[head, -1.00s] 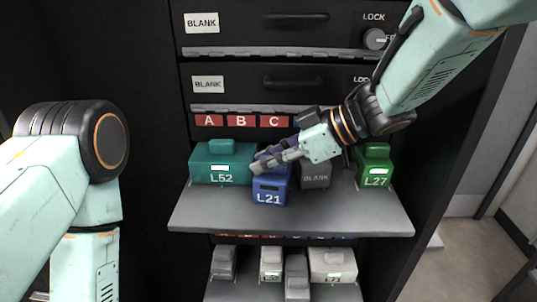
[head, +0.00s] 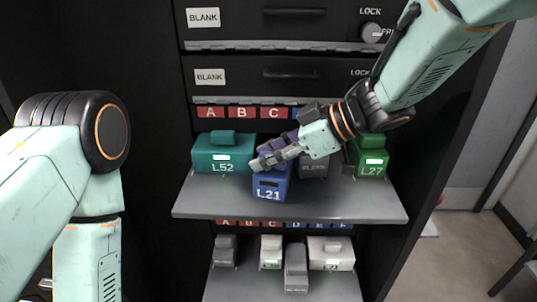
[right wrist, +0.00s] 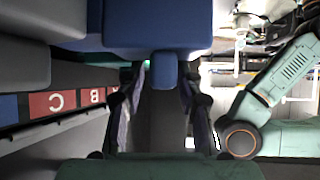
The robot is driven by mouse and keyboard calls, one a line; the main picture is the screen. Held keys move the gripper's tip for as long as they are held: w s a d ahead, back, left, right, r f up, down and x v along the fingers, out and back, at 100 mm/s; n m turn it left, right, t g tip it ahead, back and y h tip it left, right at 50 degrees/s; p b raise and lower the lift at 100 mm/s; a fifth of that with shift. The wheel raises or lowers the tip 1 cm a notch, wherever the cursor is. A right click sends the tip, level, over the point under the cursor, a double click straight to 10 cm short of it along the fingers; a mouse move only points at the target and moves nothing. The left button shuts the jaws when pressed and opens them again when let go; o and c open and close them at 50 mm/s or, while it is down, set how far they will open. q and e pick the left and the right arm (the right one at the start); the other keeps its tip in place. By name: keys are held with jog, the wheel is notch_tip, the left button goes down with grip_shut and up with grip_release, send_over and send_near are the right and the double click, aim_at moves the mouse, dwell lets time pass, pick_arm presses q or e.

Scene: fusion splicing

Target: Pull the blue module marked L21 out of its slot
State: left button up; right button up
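The blue module marked L21 (head: 270,188) sits on the upper grey shelf, sticking out further forward than its neighbours. My right gripper (head: 266,162) reaches in from the right over its top. The module's rear is partly hidden by the gripper. My left arm shows at the left, but its gripper is out of view.
A teal module L52 (head: 223,155) stands close on the left. A dark BLANK module (head: 314,165) and a green module L27 (head: 371,158) stand to the right. The shelf (head: 330,202) is bare in front. A lower shelf (head: 250,291) holds several grey and white modules.

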jog(key=shift+o, duration=0.7)
jog(key=shift+f, duration=0.1)
jog(key=shift+s, duration=0.1)
jog(key=v, duration=0.7)
jog(key=shift+d+r, duration=0.2)
jog(key=shift+r, duration=0.05)
